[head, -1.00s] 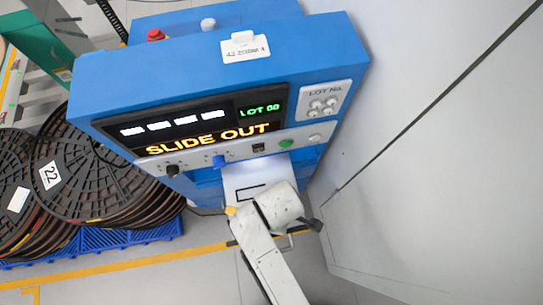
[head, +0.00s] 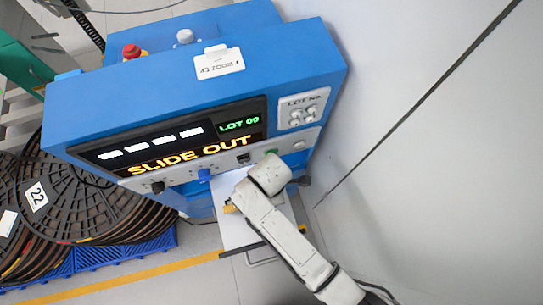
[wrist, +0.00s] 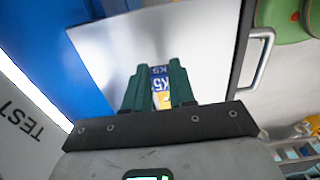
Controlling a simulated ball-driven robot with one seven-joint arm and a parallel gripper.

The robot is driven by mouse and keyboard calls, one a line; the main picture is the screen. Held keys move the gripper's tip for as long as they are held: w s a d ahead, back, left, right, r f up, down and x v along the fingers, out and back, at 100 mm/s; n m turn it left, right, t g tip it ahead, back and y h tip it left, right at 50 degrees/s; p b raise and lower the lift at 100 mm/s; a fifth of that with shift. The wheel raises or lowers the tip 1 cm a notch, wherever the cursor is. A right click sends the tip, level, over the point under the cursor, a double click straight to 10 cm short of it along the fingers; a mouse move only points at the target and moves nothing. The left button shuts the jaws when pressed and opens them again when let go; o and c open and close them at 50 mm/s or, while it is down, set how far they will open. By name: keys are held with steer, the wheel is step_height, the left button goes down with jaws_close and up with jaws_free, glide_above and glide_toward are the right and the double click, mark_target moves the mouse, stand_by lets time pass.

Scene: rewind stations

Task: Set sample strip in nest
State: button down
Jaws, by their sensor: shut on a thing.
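My gripper (wrist: 160,90) shows in the wrist view, with its green fingers shut on the sample strip (wrist: 160,72). The strip is narrow and blue, printed "K5", with a yellow part between the fingers. Beyond the fingers is the pale slide-out tray (wrist: 205,35), and I cannot tell whether the strip touches it. In the head view the tray (head: 232,236) juts from the front of the blue station, and my arm covers part of it. The nest cannot be made out in either current view.
A metal handle (wrist: 258,62) is at the tray's edge. A pale wall (head: 430,190) closes the right side.

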steer(key=shift+w+d+f, duration=0.2)
steer(key=shift+w+f, duration=0.85)
steer(key=shift+f, duration=0.2)
steer(key=shift+f+b, duration=0.45)
steer(key=shift+f, duration=1)
steer(key=shift+s+f, duration=0.1)
steer(key=c, duration=0.9)
jaws_free()
steer(key=shift+c, duration=0.2)
step_height(320, 180, up, 12)
steer(key=p, duration=0.1)
